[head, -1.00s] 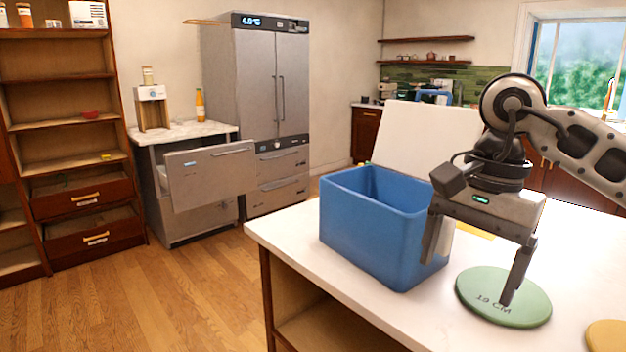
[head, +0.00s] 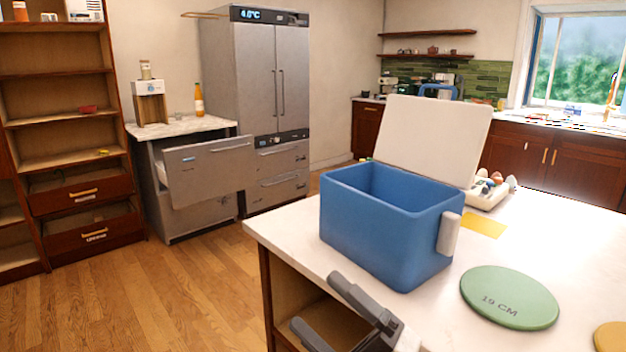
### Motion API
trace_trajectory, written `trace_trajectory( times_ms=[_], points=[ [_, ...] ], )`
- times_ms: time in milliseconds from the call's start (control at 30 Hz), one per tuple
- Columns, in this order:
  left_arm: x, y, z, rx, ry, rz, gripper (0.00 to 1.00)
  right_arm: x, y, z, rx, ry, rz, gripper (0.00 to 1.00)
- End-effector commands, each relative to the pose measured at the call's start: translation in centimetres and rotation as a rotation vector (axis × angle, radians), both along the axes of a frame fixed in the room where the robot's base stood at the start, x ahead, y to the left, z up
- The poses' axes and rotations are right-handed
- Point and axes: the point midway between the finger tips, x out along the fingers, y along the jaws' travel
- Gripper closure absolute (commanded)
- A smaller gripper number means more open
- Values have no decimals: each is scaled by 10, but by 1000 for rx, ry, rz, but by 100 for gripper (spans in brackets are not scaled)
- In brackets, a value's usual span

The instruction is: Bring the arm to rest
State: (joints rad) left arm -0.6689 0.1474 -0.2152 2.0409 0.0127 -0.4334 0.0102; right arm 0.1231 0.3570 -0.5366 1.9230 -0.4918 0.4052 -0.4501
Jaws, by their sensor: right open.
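My right gripper (head: 317,303) shows at the bottom edge of the head view, in front of the island's near edge. Its two grey fingers point up and left, stand apart, and have nothing between them. The rest of my right arm is mostly cut off by the frame. My left gripper is not in view.
A blue cooler box (head: 385,236) with its white lid (head: 432,140) raised stands on the white island top (head: 415,318), beyond my gripper. A green "19 CM" disc (head: 508,297) lies to its right. A tray of small items (head: 487,192) sits behind. Floor (head: 150,300) at left is clear.

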Motion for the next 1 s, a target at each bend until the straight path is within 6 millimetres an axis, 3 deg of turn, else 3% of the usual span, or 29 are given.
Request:
trace_trajectory(
  times_ms=[100,167,300,433,500,633,1000],
  points=[
    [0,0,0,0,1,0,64,8,-41,-79,218,515,-153,15],
    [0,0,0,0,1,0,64,2,-61,-120,315,742,-226,15],
    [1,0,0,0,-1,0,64,-37,-97,-208,512,1185,-383,15],
    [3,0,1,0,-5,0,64,-83,-117,-265,646,1473,-501,15],
    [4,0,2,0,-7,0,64,-103,-123,-283,696,1576,-548,15],
    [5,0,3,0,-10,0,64,-125,-129,-301,745,1677,-597,15],
    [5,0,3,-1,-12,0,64,-129,-130,-304,753,1696,-605,15]
  ],
)
